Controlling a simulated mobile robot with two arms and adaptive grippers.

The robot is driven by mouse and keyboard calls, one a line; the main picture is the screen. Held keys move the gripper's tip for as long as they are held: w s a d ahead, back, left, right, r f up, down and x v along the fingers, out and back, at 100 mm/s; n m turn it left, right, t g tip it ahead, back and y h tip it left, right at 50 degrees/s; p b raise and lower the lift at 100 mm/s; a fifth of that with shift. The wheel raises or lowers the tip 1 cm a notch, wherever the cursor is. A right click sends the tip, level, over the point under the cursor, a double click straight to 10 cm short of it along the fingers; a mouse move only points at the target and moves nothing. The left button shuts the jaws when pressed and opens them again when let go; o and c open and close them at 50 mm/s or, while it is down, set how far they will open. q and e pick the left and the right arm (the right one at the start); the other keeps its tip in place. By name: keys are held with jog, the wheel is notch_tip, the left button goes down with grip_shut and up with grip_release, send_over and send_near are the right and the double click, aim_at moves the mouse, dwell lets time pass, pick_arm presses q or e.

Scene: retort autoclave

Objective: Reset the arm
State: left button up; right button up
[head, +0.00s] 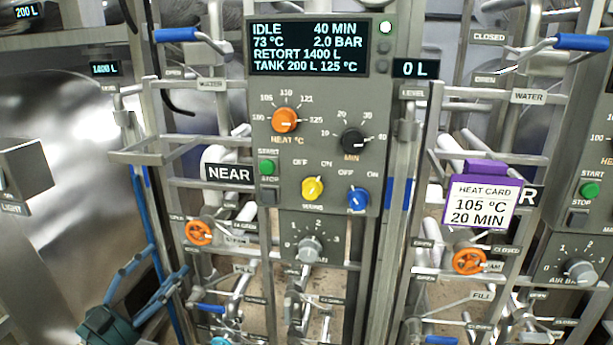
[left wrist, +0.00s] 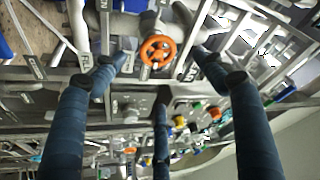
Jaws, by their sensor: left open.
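My left gripper (head: 168,262) is at the lower left of the head view, teal at the base with dark blue fingers. Its fingers are spread and nothing shows between them. In the head view it is below and left of an orange handwheel (head: 198,233), apart from it. In the left wrist view the open fingers of the gripper (left wrist: 163,50) point toward an orange handwheel (left wrist: 158,52), which appears beyond the fingertips. My right gripper is not in view.
A grey control panel (head: 326,195) has knobs and a display (head: 308,47) reading IDLE, 40 MIN, 73 °C. A purple-framed heat card (head: 482,203) reads 105 °C, 20 MIN. Rails, a blue hose (head: 145,220), a second orange handwheel (head: 470,261) and blue-handled levers (head: 176,35) crowd the front.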

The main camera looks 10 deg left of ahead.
pick_arm(q)
jog(key=s+d+f+n+g+y, duration=0.3)
jog(key=s+f+n+g+y, duration=0.15)
jog(key=f, duration=0.55)
jog(key=s+d+f+n+g+y, duration=0.35)
jog(key=s+f+n, duration=0.2)
jog(key=f, duration=0.45)
jog(key=s+d+f+g+h, duration=0.1)
jog(key=s+d+f+g, duration=0.1)
jog(key=s+d+g, duration=0.3)
jog(key=s+d+f+n+g, duration=0.1)
jog(key=s+d+f, duration=0.15)
jog(key=s, duration=0.55)
jog(key=s+d+f+g+h, duration=0.1)
jog(key=s+d+f+g, duration=0.1)
jog(key=s+d+g, duration=0.3)
jog(key=s+a+f+t+b, duration=0.1)
jog(key=s+f, duration=0.1)
jog(key=f, duration=1.3)
jog(key=s+f, duration=0.2)
jog(key=f, duration=1.2)
jog(key=s+a+f+g, duration=0.1)
jog(key=s+a+f, duration=0.2)
jog(key=s+f, duration=1.2)
jog(key=shift+s+a+f+b, duration=0.2)
jog(key=shift+s+b, duration=0.1)
jog(key=shift+s, duration=0.35)
